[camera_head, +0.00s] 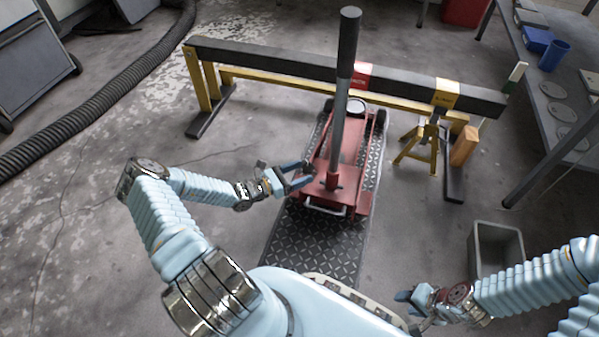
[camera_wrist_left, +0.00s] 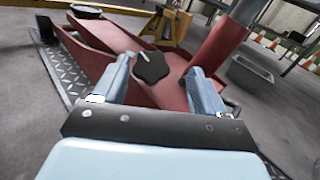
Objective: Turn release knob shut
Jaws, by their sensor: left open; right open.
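The release knob (camera_wrist_left: 152,68) is black and lobed with a pale pointer mark, and sits on the red floor jack (camera_head: 352,178) near the base of its handle (camera_head: 342,110). In the head view I cannot make the knob out. My left gripper (camera_head: 300,174) is open at the left of the handle base. In the left wrist view its two fingers (camera_wrist_left: 162,72) stand on either side of the knob, with the knob nearer the left finger. I cannot tell whether they touch it. My right gripper (camera_head: 409,310) is open and empty at the lower right, away from the jack.
A dark beam (camera_head: 285,62) on yellow legs crosses behind the jack. A yellow jack stand (camera_head: 419,150) and a grey bin (camera_head: 497,238) are to the right. The jack stands on a diamond-plate mat (camera_head: 312,245). A workbench (camera_head: 545,75) lines the right.

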